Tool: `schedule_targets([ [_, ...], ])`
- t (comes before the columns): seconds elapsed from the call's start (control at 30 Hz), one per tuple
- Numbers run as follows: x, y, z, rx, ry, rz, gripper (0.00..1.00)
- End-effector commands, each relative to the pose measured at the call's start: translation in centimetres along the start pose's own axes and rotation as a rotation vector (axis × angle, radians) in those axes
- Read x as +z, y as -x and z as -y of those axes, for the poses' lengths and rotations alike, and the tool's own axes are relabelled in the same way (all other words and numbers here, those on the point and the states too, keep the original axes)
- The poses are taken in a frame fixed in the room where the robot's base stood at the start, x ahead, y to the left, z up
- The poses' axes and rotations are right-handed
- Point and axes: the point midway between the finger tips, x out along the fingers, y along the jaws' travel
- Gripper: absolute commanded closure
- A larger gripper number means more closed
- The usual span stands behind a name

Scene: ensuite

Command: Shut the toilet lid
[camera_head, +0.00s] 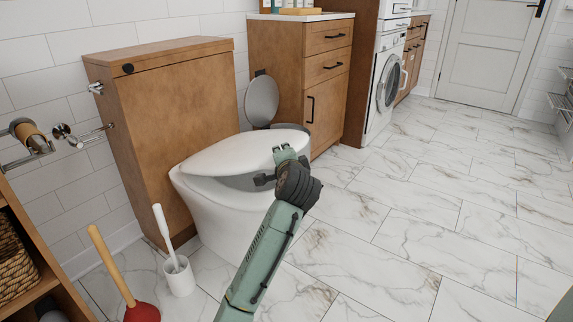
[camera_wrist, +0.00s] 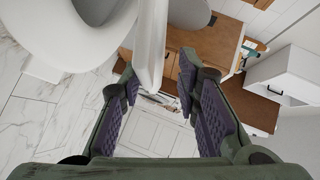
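The white toilet (camera_head: 215,210) stands against a wooden cistern cabinet. Its lid (camera_head: 230,152) is partly lowered, tilted with its front edge raised and a dark gap above the bowl. My gripper (camera_head: 284,155) is at the lid's front right edge. In the wrist view the lid (camera_wrist: 152,40) shows nearly edge-on, its end reaching between the tips of my open gripper (camera_wrist: 158,82). The bowl (camera_wrist: 60,35) lies to its left. I cannot tell whether a finger touches the lid.
A toilet brush in a white holder (camera_head: 179,278) and a red plunger (camera_head: 142,312) stand at the front left. A grey pedal bin (camera_head: 261,100) with a raised lid stands behind the toilet, beside a wooden cabinet (camera_head: 326,85). The marble floor to the right is clear.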

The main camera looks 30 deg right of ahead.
Motion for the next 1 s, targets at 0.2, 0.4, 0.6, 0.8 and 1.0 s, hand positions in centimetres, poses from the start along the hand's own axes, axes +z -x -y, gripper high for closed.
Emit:
schedule_targets([
  [0.2, 0.0, 1.7, 0.2, -0.004, 0.001, -0.001, 0.72],
  [0.4, 0.0, 3.1, 0.1, -0.005, 0.001, 0.000, 0.72],
  [0.6, 0.0, 4.5, 0.0, -0.003, 0.002, 0.000, 0.72],
  [0.8, 0.0, 5.9, -0.1, -0.002, 0.001, 0.000, 0.72],
  [1.0, 0.0, 7.3, -0.2, -0.002, 0.000, 0.000, 0.72],
])
